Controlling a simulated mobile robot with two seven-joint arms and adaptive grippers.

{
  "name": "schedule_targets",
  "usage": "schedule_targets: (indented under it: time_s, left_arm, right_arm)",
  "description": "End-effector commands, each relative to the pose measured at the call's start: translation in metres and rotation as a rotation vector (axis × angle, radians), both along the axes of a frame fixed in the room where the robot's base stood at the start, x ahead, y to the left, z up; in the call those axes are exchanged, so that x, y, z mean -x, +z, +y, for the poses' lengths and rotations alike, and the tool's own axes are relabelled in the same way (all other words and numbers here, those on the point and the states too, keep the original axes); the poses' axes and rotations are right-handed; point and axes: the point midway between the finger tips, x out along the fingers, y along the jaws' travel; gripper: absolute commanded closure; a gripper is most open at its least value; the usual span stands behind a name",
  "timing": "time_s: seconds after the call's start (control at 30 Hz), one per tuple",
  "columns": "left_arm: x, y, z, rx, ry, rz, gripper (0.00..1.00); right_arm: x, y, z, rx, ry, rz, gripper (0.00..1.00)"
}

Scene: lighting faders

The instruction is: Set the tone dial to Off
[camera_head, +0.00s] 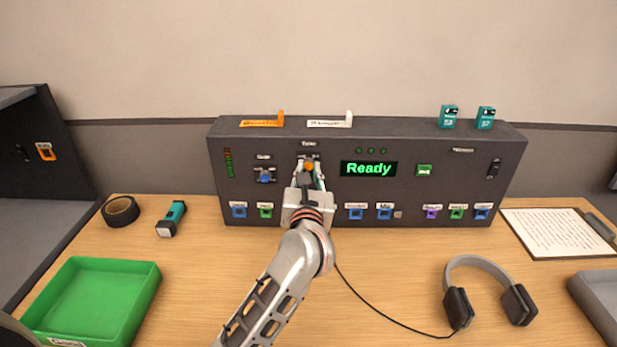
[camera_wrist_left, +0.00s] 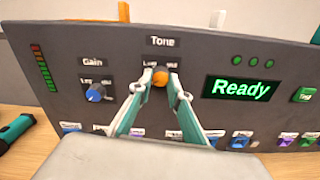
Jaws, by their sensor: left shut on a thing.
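The tone dial (camera_head: 309,166) is a small orange knob under the "Tone" label on the dark control panel (camera_head: 400,140). It also shows in the left wrist view (camera_wrist_left: 160,77), between my fingertips. My left gripper (camera_head: 309,172) reaches the panel and is shut on the tone dial, with a finger on each side of it. The small labels around the dial are partly covered by the fingers and too small to read. My right gripper is not in view.
The blue gain dial (camera_wrist_left: 95,92) sits just left of my fingers. A green "Ready" display (camera_head: 369,169) is to the right. Several coloured buttons line the panel's bottom. Headphones (camera_head: 487,290), a green tray (camera_head: 140,300), black tape (camera_head: 121,211) and a teal flashlight (camera_head: 171,218) lie on the table.

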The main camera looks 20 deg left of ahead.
Motion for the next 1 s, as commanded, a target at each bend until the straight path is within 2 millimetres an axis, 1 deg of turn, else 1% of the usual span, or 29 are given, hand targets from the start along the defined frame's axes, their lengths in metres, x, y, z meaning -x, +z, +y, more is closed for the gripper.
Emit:
schedule_targets:
  time_s: [0.03, 0.1, 0.3, 0.87, 0.9, 0.93, 1.0]
  left_arm:
    - [0.0001, -0.0040, -0.0001, 0.027, 0.000, -0.005, 1.00]
    - [0.0000, -0.0037, -0.0002, 0.060, 0.000, -0.014, 1.00]
    - [0.0000, -0.0029, -0.0008, 0.123, 0.000, -0.031, 1.00]
    - [0.0001, -0.0012, -0.0009, 0.151, -0.001, -0.040, 1.00]
    - [0.0001, -0.0012, -0.0009, 0.151, -0.001, -0.040, 0.74]
    - [0.0001, -0.0011, -0.0008, 0.150, -0.001, -0.040, 0.67]
    - [0.0000, -0.0009, -0.0008, 0.150, -0.001, -0.041, 0.65]
  right_arm:
    - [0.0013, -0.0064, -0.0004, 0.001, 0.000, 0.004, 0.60]
    - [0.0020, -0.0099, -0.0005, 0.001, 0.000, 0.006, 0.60]
    - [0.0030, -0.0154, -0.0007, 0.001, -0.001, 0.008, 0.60]
    - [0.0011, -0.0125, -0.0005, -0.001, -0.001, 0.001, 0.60]
    - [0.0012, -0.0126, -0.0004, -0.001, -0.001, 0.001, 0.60]
    - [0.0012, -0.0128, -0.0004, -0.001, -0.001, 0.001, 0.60]
    - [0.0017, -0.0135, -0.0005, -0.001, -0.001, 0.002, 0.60]
